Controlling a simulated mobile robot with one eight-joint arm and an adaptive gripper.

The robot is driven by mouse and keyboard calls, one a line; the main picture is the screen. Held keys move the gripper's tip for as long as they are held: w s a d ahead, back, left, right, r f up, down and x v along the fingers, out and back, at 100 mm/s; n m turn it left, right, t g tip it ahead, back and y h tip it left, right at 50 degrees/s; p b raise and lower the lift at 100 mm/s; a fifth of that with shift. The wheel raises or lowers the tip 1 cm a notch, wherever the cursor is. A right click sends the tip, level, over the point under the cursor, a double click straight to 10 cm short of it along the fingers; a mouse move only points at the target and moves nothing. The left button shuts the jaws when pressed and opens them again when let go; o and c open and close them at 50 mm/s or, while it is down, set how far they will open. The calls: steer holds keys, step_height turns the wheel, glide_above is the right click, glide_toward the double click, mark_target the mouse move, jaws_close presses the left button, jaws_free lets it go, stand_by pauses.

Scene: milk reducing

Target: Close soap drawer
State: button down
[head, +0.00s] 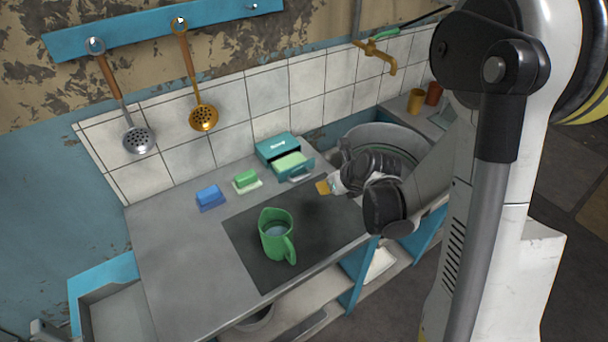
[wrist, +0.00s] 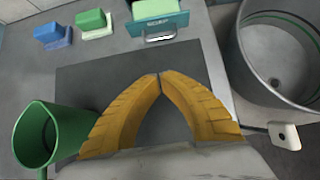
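The soap drawer (head: 300,175) is pulled out of a teal box (head: 275,147) on the counter, near the tiled wall. A pale green soap lies in the drawer, and a metal handle is on its front. In the wrist view the drawer (wrist: 157,31) is at the top centre with its handle toward me. My gripper (head: 323,187) is in front of the drawer and apart from it. In the wrist view my gripper's yellow fingertips (wrist: 159,76) meet at the tips, with nothing between them.
A green jug (head: 276,238) stands on the dark mat (head: 245,250); it also shows close to my left finger in the wrist view (wrist: 42,135). Blue and green soaps on dishes (head: 246,180) sit left of the drawer. A round metal sink (head: 370,135) is to the right.

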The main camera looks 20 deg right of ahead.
mark_target(302, 184)
steer(key=b+x, duration=0.3)
steer(key=x, duration=0.6)
steer(key=shift+f+b, duration=0.25)
steer(key=shift+b, duration=0.1)
steer(key=w, duration=0.2)
steer(key=w+a+f+b, duration=0.1)
steer(key=shift+w, duration=0.1)
steer(key=shift+w+a, duration=0.15)
steer(key=shift+w, duration=0.35)
steer(key=shift+r, duration=0.1)
